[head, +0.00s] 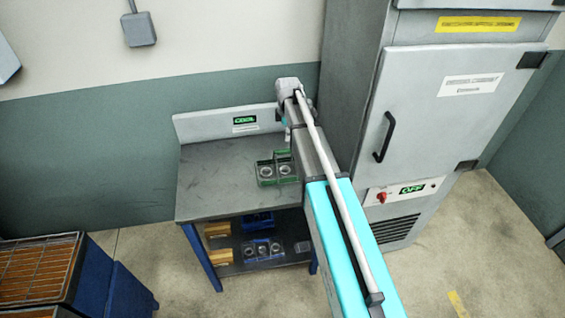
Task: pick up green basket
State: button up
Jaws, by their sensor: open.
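The green basket (266,180) stands on the grey table top, near its right side. It has compartments with round metal rings in them and an upright handle part. My arm reaches over the right part of the table from the lower right and hides part of the basket's right side. My gripper (287,130) is at the far end of the arm, above the back right of the table. It is small and mostly hidden by the arm; it looks apart from the basket.
The table (215,180) has a back panel with a green "COOL" sign (244,120). Its lower shelf holds a blue basket (262,250) and other items. A tall grey cabinet (440,110) stands close on the right. A rack (40,268) is at lower left. The table's left half is clear.

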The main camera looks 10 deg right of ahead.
aim_at(285, 150)
jog(key=shift+w+r+n+p, duration=0.2)
jog(key=shift+w+r+n, duration=0.2)
jog(key=shift+w, duration=0.25)
jog(key=shift+w+r+n+p, duration=0.2)
jog(key=shift+w+r+n, duration=0.2)
jog(key=shift+w, duration=0.2)
notch_tip(285, 150, down, 9)
jog(key=b, duration=0.8)
jog(key=shift+r+b, duration=0.2)
jog(key=shift+b, duration=0.1)
jog(key=shift+f, duration=0.15)
jog(key=shift+f+b, duration=2.45)
jog(key=shift+b, duration=0.15)
grip_shut()
